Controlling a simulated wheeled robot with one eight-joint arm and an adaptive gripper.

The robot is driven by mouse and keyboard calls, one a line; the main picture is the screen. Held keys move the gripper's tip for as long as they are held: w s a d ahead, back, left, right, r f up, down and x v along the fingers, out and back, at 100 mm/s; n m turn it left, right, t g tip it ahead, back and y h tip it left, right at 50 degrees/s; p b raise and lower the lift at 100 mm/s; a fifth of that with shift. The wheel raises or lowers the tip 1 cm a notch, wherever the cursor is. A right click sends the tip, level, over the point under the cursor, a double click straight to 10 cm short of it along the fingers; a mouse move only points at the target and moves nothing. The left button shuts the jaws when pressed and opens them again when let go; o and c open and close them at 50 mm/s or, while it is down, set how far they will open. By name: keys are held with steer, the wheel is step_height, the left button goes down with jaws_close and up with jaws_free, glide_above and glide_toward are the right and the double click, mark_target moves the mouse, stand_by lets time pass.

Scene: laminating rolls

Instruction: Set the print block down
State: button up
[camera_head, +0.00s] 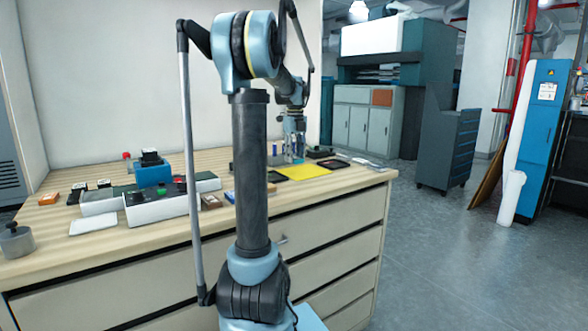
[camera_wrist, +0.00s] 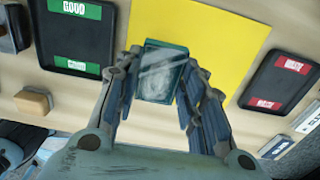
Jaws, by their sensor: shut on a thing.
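My gripper (camera_wrist: 161,66) is shut on a print block (camera_wrist: 160,78), a small dark teal piece with a pale, streaked, glossy face. The fingers hold it from its left and right sides. In the wrist view the block lies over the lower left part of a yellow sheet (camera_wrist: 225,35). I cannot tell whether it touches the sheet. In the head view my gripper (camera_head: 294,152) points down over the far side of the yellow sheet (camera_head: 306,172), and the block is too small to make out.
A black tray with green "GOOD" labels (camera_wrist: 74,38) lies left of the sheet, and a black tray with red labels (camera_wrist: 278,82) lies right. A wooden block (camera_wrist: 34,101) sits at the left. Boxes (camera_head: 166,206) and a blue device (camera_head: 152,174) fill the counter's left half.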

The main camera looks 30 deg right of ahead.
mark_target(295, 173)
steer(key=shift+f, duration=2.35)
steer(key=shift+f, duration=0.1)
steer(key=o, duration=1)
step_height(295, 173, up, 12)
steer(key=shift+r, duration=0.1)
steer(key=shift+s, duration=0.1)
